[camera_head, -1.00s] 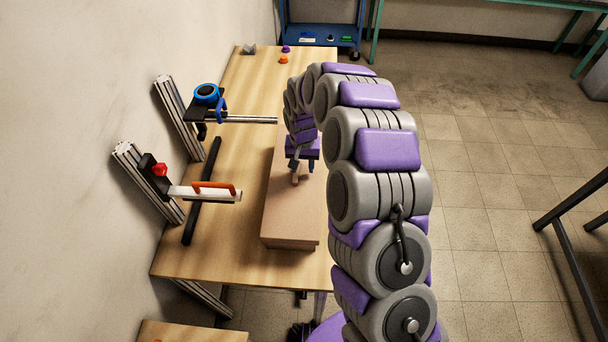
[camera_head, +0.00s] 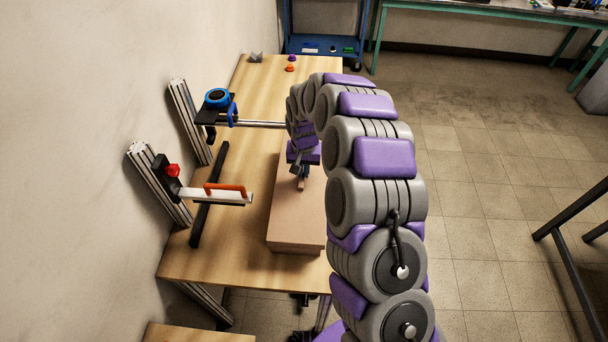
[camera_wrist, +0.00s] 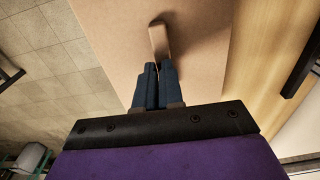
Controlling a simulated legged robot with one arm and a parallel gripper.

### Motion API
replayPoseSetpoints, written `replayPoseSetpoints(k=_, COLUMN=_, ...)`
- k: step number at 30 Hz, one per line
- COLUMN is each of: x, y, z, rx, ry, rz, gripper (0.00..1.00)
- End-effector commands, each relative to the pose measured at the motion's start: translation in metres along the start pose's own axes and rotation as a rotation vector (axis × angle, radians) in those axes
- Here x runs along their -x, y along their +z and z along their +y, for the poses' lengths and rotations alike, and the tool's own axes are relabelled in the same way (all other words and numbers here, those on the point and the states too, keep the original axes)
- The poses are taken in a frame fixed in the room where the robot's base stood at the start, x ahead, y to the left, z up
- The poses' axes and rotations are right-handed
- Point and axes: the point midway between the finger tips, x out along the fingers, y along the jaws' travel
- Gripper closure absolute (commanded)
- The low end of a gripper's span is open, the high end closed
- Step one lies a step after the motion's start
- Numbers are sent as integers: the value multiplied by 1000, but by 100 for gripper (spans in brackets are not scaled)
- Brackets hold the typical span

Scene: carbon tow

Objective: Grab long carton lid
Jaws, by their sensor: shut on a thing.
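The long carton (camera_head: 295,232) is brown and lies lengthwise on the wooden table, with its flat lid on top. A small tan upright tab (camera_head: 302,184) stands on the lid; it also shows in the wrist view (camera_wrist: 159,38), just beyond my fingertips. My gripper (camera_head: 304,172) points down at the lid from above, its blue fingers close together. The fingers also show in the wrist view (camera_wrist: 153,70), shut on the tab's near part, which they hide. The lid (camera_wrist: 110,55) appears to rest on the carton. My arm hides the carton's far end and right side.
On the table's left stand two metal posts, one with an orange-handled bar (camera_head: 225,192), one with a blue ring-shaped device (camera_head: 217,98). A black bar (camera_head: 209,195) lies left of the carton. Small purple and orange pieces (camera_head: 291,67) sit at the far end.

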Motion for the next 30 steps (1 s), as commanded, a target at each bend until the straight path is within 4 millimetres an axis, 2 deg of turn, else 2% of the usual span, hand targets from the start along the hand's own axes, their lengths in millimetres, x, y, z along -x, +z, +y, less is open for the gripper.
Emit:
replayPoseSetpoints(k=1, x=-24, y=20, z=9, rx=3, ry=26, rz=-67, gripper=100)
replayPoseSetpoints(k=5, x=-14, y=21, z=10, rx=3, ry=27, rz=-67, gripper=100)
replayPoseSetpoints(k=10, x=16, y=22, z=11, rx=1, ry=24, rz=-58, gripper=100)
replayPoseSetpoints(k=30, x=40, y=79, z=48, rx=-1, ry=10, rz=-12, gripper=100)
